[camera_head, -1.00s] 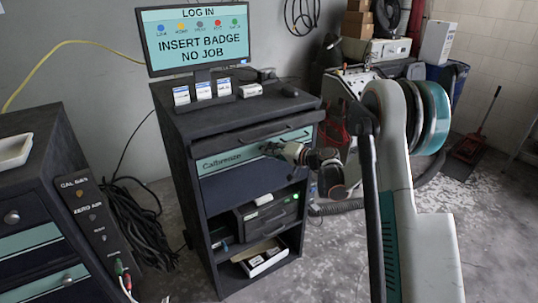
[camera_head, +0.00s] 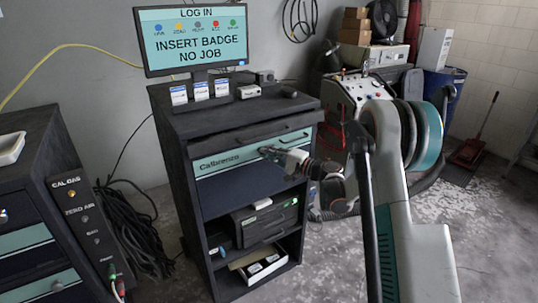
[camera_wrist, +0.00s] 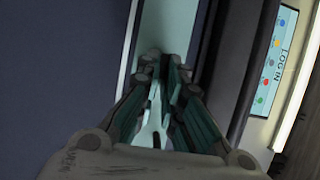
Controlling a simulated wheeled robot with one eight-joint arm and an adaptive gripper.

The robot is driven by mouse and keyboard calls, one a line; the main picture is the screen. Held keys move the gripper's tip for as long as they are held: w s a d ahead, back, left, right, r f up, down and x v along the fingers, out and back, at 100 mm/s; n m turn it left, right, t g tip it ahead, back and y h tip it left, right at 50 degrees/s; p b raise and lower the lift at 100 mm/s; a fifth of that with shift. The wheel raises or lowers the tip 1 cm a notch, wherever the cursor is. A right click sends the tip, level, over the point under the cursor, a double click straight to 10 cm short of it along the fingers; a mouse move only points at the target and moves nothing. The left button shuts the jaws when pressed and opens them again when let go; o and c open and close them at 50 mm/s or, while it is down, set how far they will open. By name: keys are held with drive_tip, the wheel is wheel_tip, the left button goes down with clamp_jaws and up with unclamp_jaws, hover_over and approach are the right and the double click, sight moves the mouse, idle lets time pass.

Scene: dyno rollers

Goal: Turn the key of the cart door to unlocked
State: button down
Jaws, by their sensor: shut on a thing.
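The black cart (camera_head: 172,130) stands in the middle of the head view, with a teal strip (camera_head: 222,166) reading "Calbrenzo" and a dark blue panel (camera_head: 245,190) below it. My gripper (camera_head: 266,151) reaches from the right to the right part of the teal strip. In the wrist view my gripper (camera_wrist: 168,72) has its fingers close together against the pale teal surface (camera_wrist: 162,30). A pale, slim piece, seemingly the key (camera_wrist: 155,128), shows between the fingers. The lock and the key's turned position are hidden by the fingers.
A monitor (camera_head: 193,40) reading "INSERT BADGE NO JOB" stands on the cart. Open shelves below hold a dark device (camera_head: 263,221) and a white tray (camera_head: 262,264). A second cabinet (camera_head: 30,262) is at left, with black cables (camera_head: 135,235) beside it. A machine (camera_head: 357,90) stands behind my arm.

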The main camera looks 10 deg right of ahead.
idle(0.3)
drive_tip(key=c, duration=1.7)
unclamp_jaws()
drive_tip(key=v, duration=1.2)
drive_tip(key=shift+f, duration=0.1)
